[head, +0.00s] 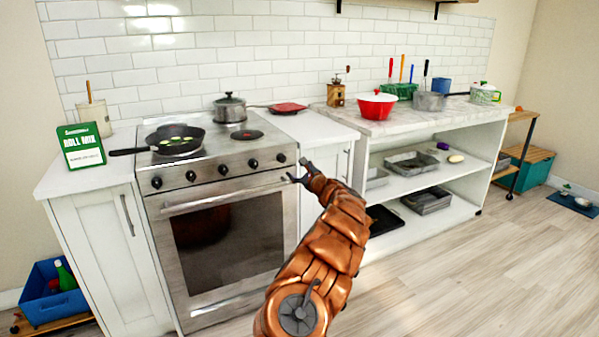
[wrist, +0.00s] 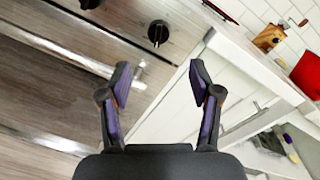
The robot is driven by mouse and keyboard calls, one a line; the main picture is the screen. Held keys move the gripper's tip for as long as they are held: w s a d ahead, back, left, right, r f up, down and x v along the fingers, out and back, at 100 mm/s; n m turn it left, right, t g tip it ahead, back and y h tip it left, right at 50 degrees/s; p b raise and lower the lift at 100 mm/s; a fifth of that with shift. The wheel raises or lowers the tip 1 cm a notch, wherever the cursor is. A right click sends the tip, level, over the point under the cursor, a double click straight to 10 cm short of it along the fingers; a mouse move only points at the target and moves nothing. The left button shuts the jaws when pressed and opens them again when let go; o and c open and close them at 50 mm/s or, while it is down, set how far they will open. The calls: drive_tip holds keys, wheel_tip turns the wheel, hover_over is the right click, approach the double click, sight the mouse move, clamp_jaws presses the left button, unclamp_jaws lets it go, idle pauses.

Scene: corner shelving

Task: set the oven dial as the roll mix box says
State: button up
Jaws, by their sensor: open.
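The green roll mix box (head: 83,147) stands upright on the counter left of the stove. Its large title is readable, but the smaller line below it is too small to read. The oven (head: 222,230) has a row of several black dials on its steel front panel, the rightmost dial (head: 281,158) among them. My gripper (head: 297,171) is open and empty in front of the panel's right end. In the wrist view, a black dial (wrist: 158,33) lies ahead, beyond the open fingertips (wrist: 160,72) and apart from them. Another dial (wrist: 90,3) is cut by the top edge.
The oven door handle (head: 225,194) runs below the dials, close to my gripper. A black frying pan (head: 176,135) and a lidded pot (head: 230,107) sit on the stovetop. A white cabinet (head: 325,150) stands right of the oven. The floor at right is mostly clear.

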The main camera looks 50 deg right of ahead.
drive_tip(key=shift+s+a, duration=0.2)
drive_tip(key=shift+s, duration=0.2)
idle(0.4)
